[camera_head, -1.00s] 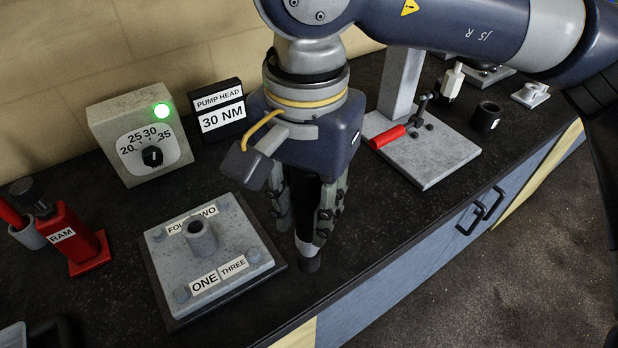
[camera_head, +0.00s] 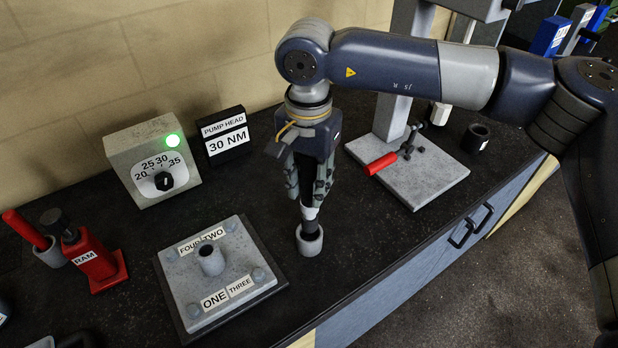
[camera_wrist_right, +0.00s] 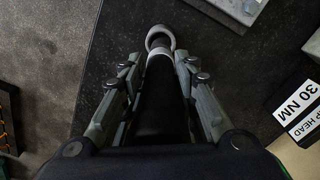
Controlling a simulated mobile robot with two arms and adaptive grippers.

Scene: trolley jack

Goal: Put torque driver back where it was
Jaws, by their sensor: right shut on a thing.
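The torque driver is a dark, slim tool with a light band near its lower end (camera_head: 309,212). My right gripper (camera_head: 307,194) is shut on it and holds it roughly upright. The driver's lower end is at the mouth of a grey round cup (camera_head: 309,245) on the bench; how deep it sits inside I cannot tell. In the right wrist view the black driver (camera_wrist_right: 160,105) runs between the fingers toward the ring-shaped rim of the cup (camera_wrist_right: 151,37). My left gripper is not in view.
A grey plate with labelled bolts (camera_head: 190,290) lies left of the cup. Behind stand a dial box with green light (camera_head: 150,155) and a 30 NM sign (camera_head: 224,137). A press base with red handle (camera_head: 425,180) is at right. The bench's front edge is close.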

